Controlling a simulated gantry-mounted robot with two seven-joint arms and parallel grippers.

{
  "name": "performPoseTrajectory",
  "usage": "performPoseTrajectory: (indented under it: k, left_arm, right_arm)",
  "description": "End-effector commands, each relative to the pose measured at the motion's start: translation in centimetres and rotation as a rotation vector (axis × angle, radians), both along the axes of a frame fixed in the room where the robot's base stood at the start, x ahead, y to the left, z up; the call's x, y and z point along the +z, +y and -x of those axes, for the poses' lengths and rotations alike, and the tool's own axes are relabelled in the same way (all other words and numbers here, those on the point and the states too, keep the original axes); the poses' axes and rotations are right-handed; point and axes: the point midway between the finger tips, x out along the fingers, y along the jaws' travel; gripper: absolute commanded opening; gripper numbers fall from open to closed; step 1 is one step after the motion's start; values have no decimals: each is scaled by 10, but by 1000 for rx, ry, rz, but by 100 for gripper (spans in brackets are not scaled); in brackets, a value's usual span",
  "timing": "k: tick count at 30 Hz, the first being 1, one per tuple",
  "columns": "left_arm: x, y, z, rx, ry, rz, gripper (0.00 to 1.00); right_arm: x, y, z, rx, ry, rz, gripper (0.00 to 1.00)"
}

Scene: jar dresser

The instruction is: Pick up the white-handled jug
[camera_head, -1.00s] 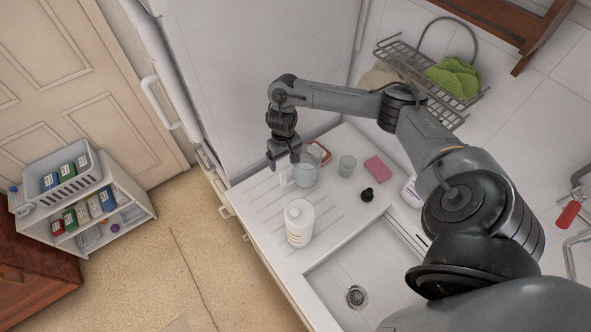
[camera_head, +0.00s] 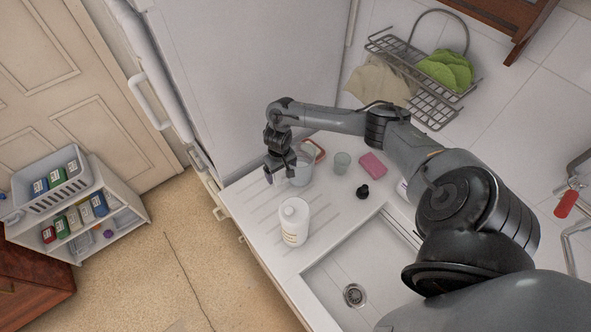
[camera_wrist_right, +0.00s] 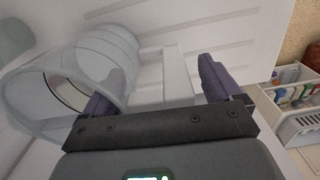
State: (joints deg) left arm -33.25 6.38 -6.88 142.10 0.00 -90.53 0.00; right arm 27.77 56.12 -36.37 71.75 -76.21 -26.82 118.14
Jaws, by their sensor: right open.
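The jug (camera_head: 302,170) is a clear, see-through vessel standing on the white drainboard near the fridge side. Its white handle (camera_wrist_right: 177,75) shows in the wrist view, sticking out from the jug body (camera_wrist_right: 95,65). My right gripper (camera_head: 279,172) is open at the handle side of the jug. In the wrist view, the right gripper's fingers (camera_wrist_right: 155,88) are apart, with the handle in the gap between them. The left finger overlaps the jug's wall in the picture; I cannot tell whether they touch. In the head view the gripper mostly hides the handle. My left gripper is out of view.
A white bottle (camera_head: 294,222) stands in front of the jug. A small glass (camera_head: 342,162), a pink sponge (camera_head: 372,164), a black stopper (camera_head: 362,191) and a reddish-brown item (camera_head: 318,149) lie nearby. The sink (camera_head: 335,270) is at the front. The fridge (camera_head: 245,80) rises behind.

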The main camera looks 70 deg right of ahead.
Motion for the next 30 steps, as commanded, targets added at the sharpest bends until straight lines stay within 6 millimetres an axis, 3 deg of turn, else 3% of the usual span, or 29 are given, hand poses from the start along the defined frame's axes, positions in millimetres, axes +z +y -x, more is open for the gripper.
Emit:
performPoseTrajectory:
  k: [5, 19, 30]
  left_arm:
    - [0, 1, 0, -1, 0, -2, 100]
    - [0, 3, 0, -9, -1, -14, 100]
    - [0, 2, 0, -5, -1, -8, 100]
  right_arm:
    - [0, 0, 0, 0, 0, 0, 88]
    - [0, 0, 0, 0, -1, -1, 16]
    - [4, 0, -1, 0, -1, 0, 15]
